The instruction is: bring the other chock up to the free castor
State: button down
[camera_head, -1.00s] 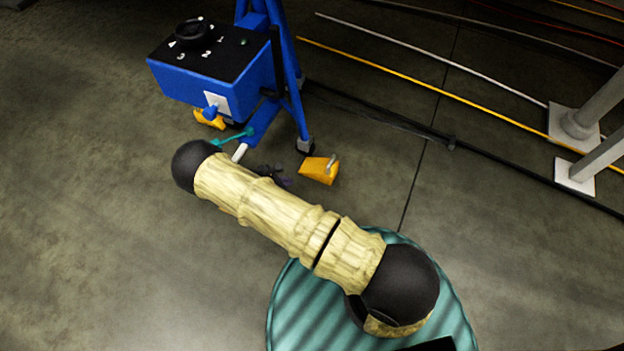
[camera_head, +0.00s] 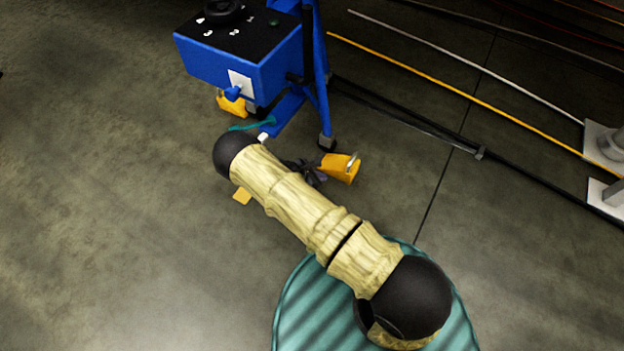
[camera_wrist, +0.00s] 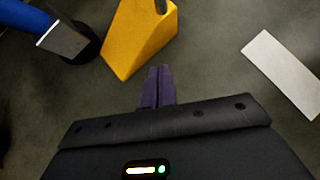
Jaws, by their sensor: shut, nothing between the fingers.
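A yellow chock (camera_head: 341,168) with a metal handle stands on the floor close beside the right-hand castor (camera_head: 326,143) of the blue stand. I cannot tell whether they touch. In the wrist view the chock (camera_wrist: 140,38) is just beyond my fingertips, and the castor (camera_wrist: 82,45) is at upper left under a blue leg. Another yellow chock (camera_head: 232,105) is at the stand's left foot, partly hidden by the blue box. My gripper (camera_wrist: 158,86) is shut and empty, its dark fingers pointing at the nearer chock. In the head view my gripper (camera_head: 311,174) is low, left of that chock, partly hidden by my arm.
The blue stand carries a control box (camera_head: 245,50) with a dial. A teal bar (camera_head: 252,125) is near its foot. A pale flat strip (camera_wrist: 284,73) lies right in the wrist view. Cables (camera_head: 420,125) cross the floor behind. The floor at left is open.

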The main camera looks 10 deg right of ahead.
aim_at(339, 173)
jog(key=d, duration=0.1)
jog(key=w+d+b, duration=0.1)
jog(key=d+f+b, duration=0.1)
jog(key=shift+w+d+f, duration=0.1)
jog(key=shift+w+d, duration=0.1)
jog(key=shift+w, duration=0.05)
jog(key=shift+w+d+b, duration=0.25)
jog(key=shift+d+b, duration=0.05)
jog(key=shift+d, duration=0.3)
jog(key=shift+r, duration=0.2)
jog(key=shift+w, duration=0.1)
